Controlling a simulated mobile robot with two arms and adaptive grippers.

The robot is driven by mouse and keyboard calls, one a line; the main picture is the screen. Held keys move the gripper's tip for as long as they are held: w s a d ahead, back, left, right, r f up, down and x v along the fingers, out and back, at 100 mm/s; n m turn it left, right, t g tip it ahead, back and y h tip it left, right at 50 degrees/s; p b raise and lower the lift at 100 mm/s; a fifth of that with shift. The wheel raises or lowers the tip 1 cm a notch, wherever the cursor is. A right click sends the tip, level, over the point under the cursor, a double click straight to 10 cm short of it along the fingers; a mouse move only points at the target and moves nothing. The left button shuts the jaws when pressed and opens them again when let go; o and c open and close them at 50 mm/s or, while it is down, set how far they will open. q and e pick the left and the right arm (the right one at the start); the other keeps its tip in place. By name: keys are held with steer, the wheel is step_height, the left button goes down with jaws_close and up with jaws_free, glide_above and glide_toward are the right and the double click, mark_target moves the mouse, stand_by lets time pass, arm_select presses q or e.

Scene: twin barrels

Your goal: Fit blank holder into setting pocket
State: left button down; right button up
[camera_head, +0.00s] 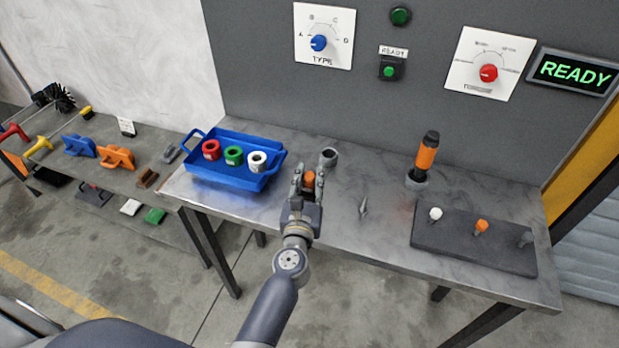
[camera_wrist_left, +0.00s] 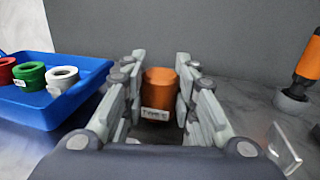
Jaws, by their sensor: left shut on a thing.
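My left gripper (camera_head: 309,179) is shut on an orange ring-shaped holder (camera_wrist_left: 160,90) with a white label. The holder (camera_head: 310,178) sits between the fingers over the bench and looks upright. A grey round socket with a dark opening (camera_head: 330,156) stands just beyond and right of the fingertips. I cannot tell if this is the setting pocket. It is not clearly visible in the left wrist view. The gap between holder and bench cannot be told. My right gripper is not in view.
A blue tray (camera_head: 212,182) left of the gripper holds red, green and white holders. An orange-handled tool (camera_head: 427,155) stands in a grey base to the right. A dark block (camera_head: 456,250) with small knobs lies front right.

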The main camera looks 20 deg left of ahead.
arm_select(q)
steer(key=shift+f+b, duration=0.6)
steer(key=shift+b, duration=0.05)
steer(key=c, duration=1.2)
jaws_free()
steer(key=shift+f, duration=0.1)
steer(key=s+d, duration=0.2)
steer(key=s, duration=1)
